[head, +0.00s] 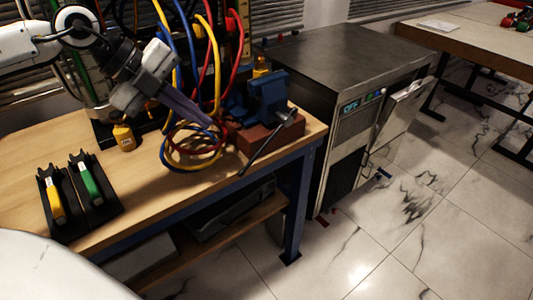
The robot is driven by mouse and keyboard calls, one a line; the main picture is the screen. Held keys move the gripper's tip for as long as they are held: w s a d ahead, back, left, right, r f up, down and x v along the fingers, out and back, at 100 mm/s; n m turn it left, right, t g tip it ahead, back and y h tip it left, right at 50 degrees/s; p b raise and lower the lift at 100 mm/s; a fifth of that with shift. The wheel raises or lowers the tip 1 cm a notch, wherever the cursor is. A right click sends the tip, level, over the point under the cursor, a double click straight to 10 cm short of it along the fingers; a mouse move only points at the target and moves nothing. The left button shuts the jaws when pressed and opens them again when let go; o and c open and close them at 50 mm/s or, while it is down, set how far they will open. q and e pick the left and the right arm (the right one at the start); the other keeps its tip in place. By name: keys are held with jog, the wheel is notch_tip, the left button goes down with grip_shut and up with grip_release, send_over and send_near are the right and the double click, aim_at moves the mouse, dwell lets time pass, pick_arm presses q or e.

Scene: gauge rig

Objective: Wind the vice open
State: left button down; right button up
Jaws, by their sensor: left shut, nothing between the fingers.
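The blue vice (268,95) stands on a reddish-brown block (271,137) at the right end of the wooden workbench. Its dark handle bar (267,145) slants across the front, from upper right to lower left. My left gripper (208,121) comes in from the upper left, with its long fingers pointing down and right. The fingers are shut with nothing between them. Their tips are to the left of the vice, near coiled hoses, and look apart from the handle. How far the vice jaws are apart cannot be told. My right gripper is not in view.
Red, yellow and blue hoses (187,162) hang and coil beside the vice. A black holder (75,204) with yellow and green tools sits at the bench's left. A yellow bottle (124,137) stands behind it. A metal cabinet (350,95) stands right of the bench (165,200).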

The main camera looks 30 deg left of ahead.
pick_arm(q)
send_near(253, 156)
jog(key=x, duration=0.5)
jog(key=shift+p, duration=0.4)
jog(key=shift+w+d+f, duration=0.3)
jog(key=shift+f, duration=0.3)
